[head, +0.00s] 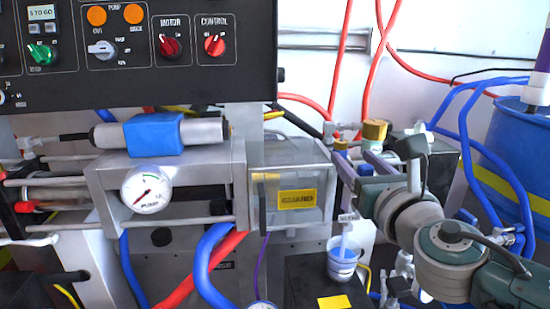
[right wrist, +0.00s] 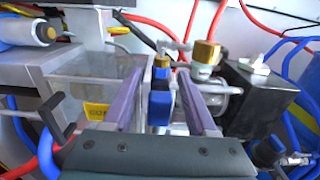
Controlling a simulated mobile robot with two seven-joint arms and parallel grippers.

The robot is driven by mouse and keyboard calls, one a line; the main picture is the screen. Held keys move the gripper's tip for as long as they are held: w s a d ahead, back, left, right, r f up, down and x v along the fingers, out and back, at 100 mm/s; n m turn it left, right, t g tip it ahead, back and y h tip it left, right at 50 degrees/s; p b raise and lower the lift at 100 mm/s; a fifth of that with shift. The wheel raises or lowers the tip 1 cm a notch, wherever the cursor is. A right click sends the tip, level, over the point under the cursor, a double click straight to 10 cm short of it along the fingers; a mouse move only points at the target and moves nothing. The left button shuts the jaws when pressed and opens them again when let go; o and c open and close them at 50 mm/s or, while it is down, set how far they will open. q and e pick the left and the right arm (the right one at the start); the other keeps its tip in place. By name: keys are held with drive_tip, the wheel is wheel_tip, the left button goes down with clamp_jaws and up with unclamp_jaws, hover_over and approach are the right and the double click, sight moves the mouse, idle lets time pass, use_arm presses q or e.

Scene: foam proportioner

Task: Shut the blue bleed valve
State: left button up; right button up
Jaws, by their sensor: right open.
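The blue bleed valve (right wrist: 160,104) shows in the right wrist view as a blue handle below a small brass cap. It stands between the two purple fingers of my right gripper (right wrist: 156,88), with gaps visible on both sides. In the head view the blue valve (head: 341,158) is partly hidden by the fingers. My right gripper (head: 354,162) is open there, its arm coming in from the right. Whether a finger touches the valve is hard to tell. My left gripper is not in view.
A larger brass fitting (head: 375,130) stands just right of the valve. A clear box (head: 290,195) with a yellow label is to its left. A clear cup (head: 343,262) is below. Red and blue hoses and a blue drum (head: 520,150) crowd the right side.

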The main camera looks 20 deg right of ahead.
clamp_jaws()
idle(0.3)
idle(1.1)
